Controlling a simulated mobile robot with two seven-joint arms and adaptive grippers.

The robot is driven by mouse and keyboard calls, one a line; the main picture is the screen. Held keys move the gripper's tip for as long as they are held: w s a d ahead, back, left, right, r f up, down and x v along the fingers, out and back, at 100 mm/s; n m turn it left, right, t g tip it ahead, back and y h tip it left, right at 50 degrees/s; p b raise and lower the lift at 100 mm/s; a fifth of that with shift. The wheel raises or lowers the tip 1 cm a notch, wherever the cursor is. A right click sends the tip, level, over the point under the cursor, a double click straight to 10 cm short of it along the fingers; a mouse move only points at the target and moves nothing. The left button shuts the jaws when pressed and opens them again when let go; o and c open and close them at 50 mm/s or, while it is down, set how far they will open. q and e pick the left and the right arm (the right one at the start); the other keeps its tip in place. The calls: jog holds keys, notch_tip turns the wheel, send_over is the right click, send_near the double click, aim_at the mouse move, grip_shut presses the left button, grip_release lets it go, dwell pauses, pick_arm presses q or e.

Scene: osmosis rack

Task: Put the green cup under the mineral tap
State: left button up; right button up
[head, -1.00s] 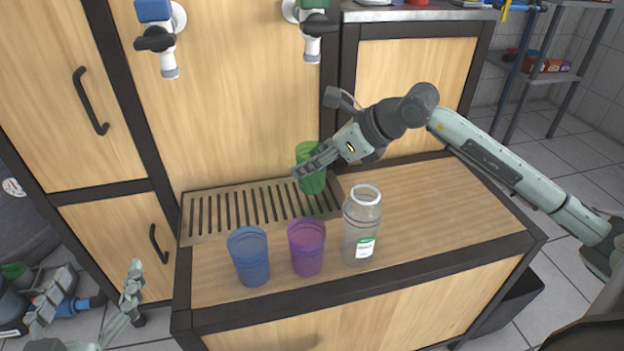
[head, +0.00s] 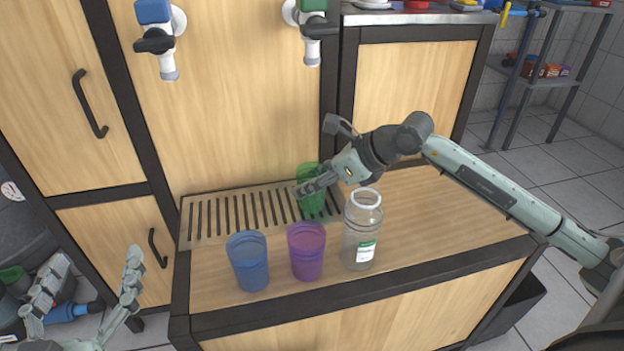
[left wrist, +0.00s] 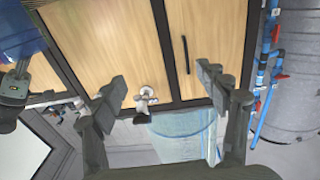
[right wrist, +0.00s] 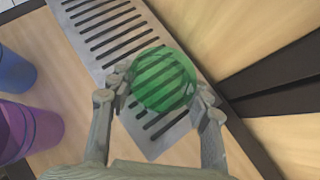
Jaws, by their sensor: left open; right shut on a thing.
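The green cup (head: 311,187) is at the right end of the slatted drip grate (head: 222,214), upright in the head view. My right gripper (head: 308,189) is shut on the green cup, and its fingers flank the cup (right wrist: 164,80) in the right wrist view. A tap with a green top (head: 313,30) is on the wooden panel above the grate's right end; a tap with a blue top (head: 157,38) is further left. No label shows which is the mineral tap. My left gripper (head: 88,285) is open and empty, left of the counter.
A blue cup (head: 248,261), a purple cup (head: 307,252) and a clear bottle (head: 361,230) with a green label stand in front of the grate. The counter right of the bottle (head: 440,210) is clear under my right arm.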

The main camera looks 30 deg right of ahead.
jog(key=o, duration=0.8)
pick_arm(q)
jog(key=shift+d+r, duration=0.1)
jog(key=shift+r, duration=0.15)
pick_arm(e)
jog(key=shift+r, duration=0.1)
jog(key=shift+s+d+r, duration=0.15)
jog(key=shift+r, duration=0.05)
pick_arm(q)
jog(key=shift+g+y, duration=0.5)
jog(key=shift+g, duration=0.2)
jog(key=shift+w+a+f+p, duration=0.15)
jog(key=shift+a+f, duration=0.25)
jog(key=shift+f, duration=0.55)
jog(key=shift+s+a+f+p, duration=0.15)
jog(key=shift+a+f, duration=0.25)
jog(key=shift+f, duration=0.5)
pick_arm(e)
jog(key=shift+v, duration=5.75)
pick_arm(q)
jog(key=shift+w, duration=0.1)
